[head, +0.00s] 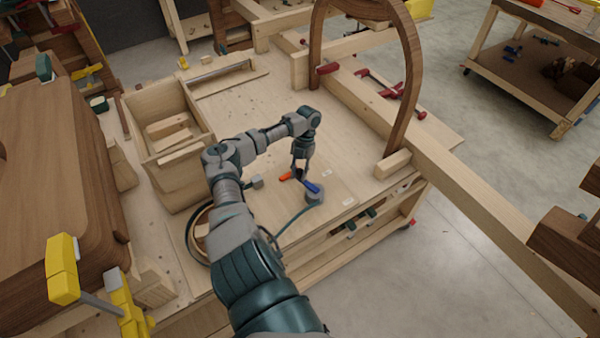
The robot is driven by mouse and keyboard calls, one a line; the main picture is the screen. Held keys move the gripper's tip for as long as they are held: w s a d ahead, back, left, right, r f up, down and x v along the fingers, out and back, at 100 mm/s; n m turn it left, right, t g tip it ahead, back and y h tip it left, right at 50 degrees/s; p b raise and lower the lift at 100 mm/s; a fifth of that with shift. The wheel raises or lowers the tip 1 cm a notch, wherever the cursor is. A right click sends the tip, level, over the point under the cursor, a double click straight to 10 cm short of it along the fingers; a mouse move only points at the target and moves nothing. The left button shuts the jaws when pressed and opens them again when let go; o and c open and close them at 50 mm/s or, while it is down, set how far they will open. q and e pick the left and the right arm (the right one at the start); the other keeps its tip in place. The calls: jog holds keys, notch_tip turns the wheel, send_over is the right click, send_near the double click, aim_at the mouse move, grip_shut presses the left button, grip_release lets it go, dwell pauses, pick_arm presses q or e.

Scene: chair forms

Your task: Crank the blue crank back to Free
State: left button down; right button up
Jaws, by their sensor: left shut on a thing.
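The blue crank (313,188) is a short blue bar on a round grey hub (314,197), on the light wooden bench top in the middle of the head view. My left gripper (301,175) points down from above and is shut at the upper-left end of the blue crank. Its fingers are small and dark, so the exact contact is hard to see. Small white labels lie near the hub, one above right (327,173) and one to the lower right (348,202); their writing is too small to read. My right gripper is not in view.
An orange-red crank (286,177) with a grey hub (257,183) sits just left of my gripper. A wooden box (168,165) stands further left. A grey-green hose (292,221) runs across the bench.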

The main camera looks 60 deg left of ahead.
pick_arm(q)
jog(key=shift+w+a+m, duration=0.1)
jog(key=shift+a+m, duration=0.05)
jog(key=shift+m, duration=0.15)
jog(key=c, duration=0.9)
grip_release()
jog(key=shift+a+f, duration=0.15)
jog(key=shift+a, duration=0.05)
jog(key=v, duration=1.2)
jog(key=shift+w+a+f, duration=0.1)
jog(key=shift+w+f, duration=0.05)
